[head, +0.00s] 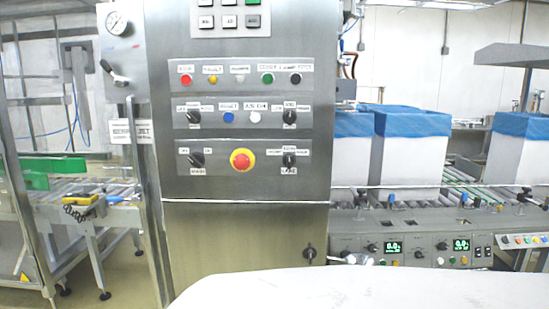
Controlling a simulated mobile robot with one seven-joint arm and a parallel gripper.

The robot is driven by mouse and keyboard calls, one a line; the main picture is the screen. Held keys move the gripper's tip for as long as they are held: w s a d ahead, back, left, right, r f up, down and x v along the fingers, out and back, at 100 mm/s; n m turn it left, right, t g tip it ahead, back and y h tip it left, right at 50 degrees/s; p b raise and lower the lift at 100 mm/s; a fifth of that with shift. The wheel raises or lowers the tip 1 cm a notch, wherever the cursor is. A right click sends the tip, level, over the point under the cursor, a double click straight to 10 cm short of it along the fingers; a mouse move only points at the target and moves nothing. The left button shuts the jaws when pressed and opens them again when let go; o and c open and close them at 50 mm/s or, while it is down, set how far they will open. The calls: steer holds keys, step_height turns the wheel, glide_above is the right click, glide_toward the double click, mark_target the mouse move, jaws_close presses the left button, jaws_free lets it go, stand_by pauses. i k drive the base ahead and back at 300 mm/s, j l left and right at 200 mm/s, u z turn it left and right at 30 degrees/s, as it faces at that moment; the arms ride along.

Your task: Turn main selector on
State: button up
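The main selector (196,160) is a black rotary knob at the left of the lowest row on the steel control panel (300,225). A small plate under it seems to read MAIN, and a small label sits above it. The knob looks slanted, but I cannot tell for certain which position it points to. A red mushroom button (242,160) on a yellow ring is to its right, with another black selector (289,159) further right. My gripper is not in view.
Above are rows of coloured lamps, buttons and black selectors. A pressure gauge (116,22) is at the upper left. A conveyor with blue-lined white boxes (412,150) and a lower console (430,240) stand at the right. The panel's front looks unobstructed around the main selector.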

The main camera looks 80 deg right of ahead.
mark_target(197, 160)
steer(key=z, duration=2.15)
